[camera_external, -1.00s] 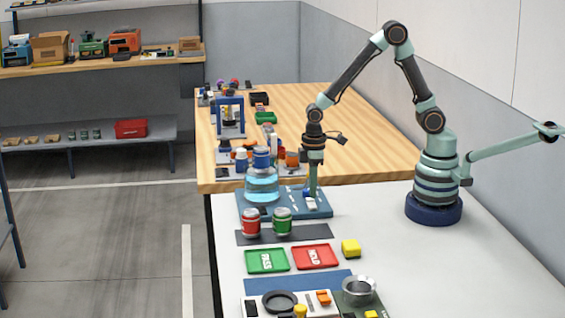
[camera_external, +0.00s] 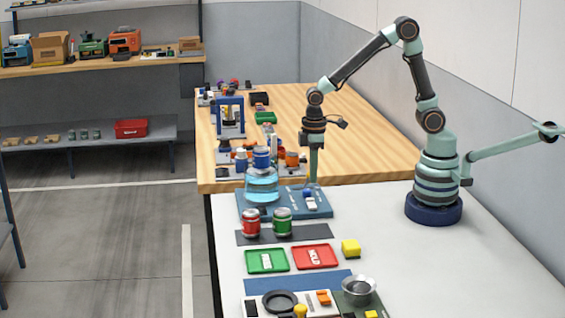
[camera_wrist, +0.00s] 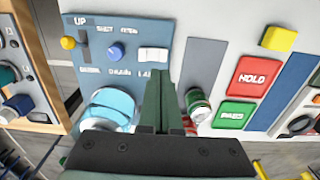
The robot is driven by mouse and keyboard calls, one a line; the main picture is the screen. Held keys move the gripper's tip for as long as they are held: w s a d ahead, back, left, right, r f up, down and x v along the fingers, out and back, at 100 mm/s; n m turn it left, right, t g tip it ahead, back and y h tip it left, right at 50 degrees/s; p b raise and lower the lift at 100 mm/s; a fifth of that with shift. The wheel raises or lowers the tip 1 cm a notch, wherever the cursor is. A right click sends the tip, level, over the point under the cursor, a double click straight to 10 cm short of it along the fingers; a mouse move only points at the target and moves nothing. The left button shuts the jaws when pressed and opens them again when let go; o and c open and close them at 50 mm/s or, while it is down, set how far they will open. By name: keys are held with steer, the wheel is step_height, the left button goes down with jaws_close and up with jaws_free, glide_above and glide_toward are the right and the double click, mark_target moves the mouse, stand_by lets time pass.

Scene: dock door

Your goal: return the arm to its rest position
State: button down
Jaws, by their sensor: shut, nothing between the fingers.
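My gripper (camera_external: 313,184) is shut and empty, pointing down just above the blue control panel (camera_external: 240,205). Its closed fingers also show in the wrist view (camera_wrist: 158,95), below the white rocker switch (camera_wrist: 153,54) in the picture. My arm is bent, raised at its elbow and reaching left from its base. A blue knob (camera_wrist: 115,51) and a yellow lever knob (camera_wrist: 68,43) are on the panel in the wrist view. The white switch also shows near the fingertips in the external view (camera_external: 311,203).
A clear blue vessel (camera_external: 262,187) stands on the panel. A red can (camera_external: 250,223) and a green can (camera_external: 282,221) stand in front. Green (camera_external: 257,266) and red (camera_external: 325,261) trays and a yellow block (camera_external: 351,249) lie nearer. The white table's right side is clear.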

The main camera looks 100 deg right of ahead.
steer(key=s+a+r+t, duration=0.2)
steer(key=s+r, duration=0.1)
steer(key=r, duration=0.4)
steer(key=s+a+r+t, duration=0.3)
steer(key=s+r, duration=0.1)
steer(key=r, duration=0.3)
steer(key=shift+s+a+r+t, duration=0.15)
steer(key=shift+t, duration=0.15)
